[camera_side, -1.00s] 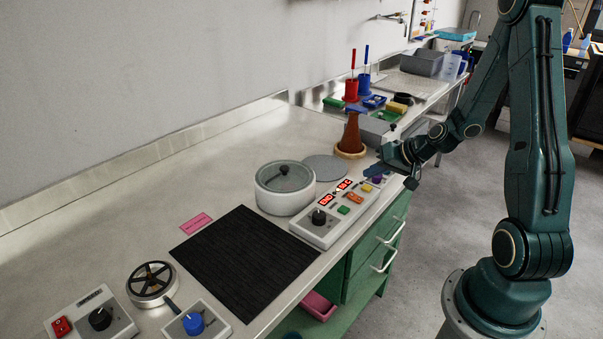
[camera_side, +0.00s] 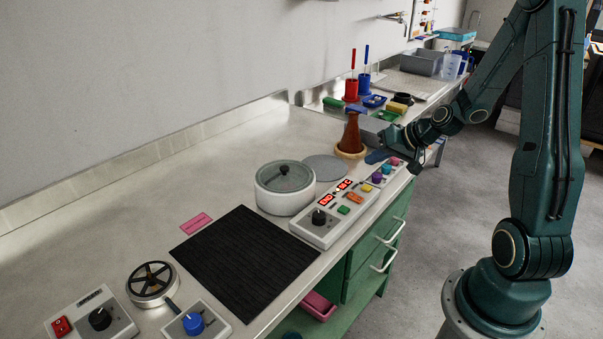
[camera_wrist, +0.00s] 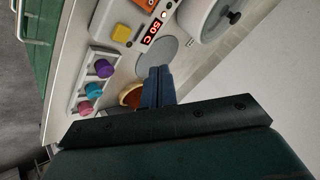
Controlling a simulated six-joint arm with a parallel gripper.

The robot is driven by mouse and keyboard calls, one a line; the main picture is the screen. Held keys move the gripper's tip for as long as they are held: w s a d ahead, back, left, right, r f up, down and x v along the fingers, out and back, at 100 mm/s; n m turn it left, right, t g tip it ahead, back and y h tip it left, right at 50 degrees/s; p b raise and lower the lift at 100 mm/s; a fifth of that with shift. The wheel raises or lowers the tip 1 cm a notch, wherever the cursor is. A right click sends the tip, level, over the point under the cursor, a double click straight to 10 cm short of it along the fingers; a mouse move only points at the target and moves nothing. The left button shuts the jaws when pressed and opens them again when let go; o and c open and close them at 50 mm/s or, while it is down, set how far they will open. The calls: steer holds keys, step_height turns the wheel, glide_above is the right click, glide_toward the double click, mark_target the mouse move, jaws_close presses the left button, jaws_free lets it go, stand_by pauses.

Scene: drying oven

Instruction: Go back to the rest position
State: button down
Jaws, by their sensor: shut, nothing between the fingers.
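My gripper (camera_side: 375,157) is at the right edge of the bench, above and behind the row of coloured knobs, with its blue fingers closed together and empty. In the wrist view the shut fingers (camera_wrist: 157,87) point toward the grey round disc (camera_wrist: 157,55) and hide part of the wooden ring (camera_wrist: 131,95). The white control panel (camera_side: 331,231) has red lit displays and coloured buttons. The small knob panel (camera_side: 383,176) beside it carries purple, blue and pink knobs, which also show in the wrist view (camera_wrist: 84,83).
A white round pot with a lid (camera_side: 284,198) stands left of the panel. A brown flask (camera_side: 352,133) stands in a wooden ring close to my gripper. A black mat (camera_side: 245,262) lies in front. Open floor lies right of the bench.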

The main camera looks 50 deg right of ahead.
steer(key=s+a+r+n+g, duration=0.35)
steer(key=a+r+n, duration=0.25)
steer(key=a+r, duration=0.55)
steer(key=s+a+r+n, duration=0.1)
steer(key=s+a+r, duration=0.1)
steer(key=s+a, duration=0.2)
steer(key=s+a+r+h, duration=0.1)
steer(key=s+a, duration=0.3)
steer(key=s, duration=0.6)
steer(key=shift+r+n, duration=0.4)
steer(key=shift+r, duration=0.35)
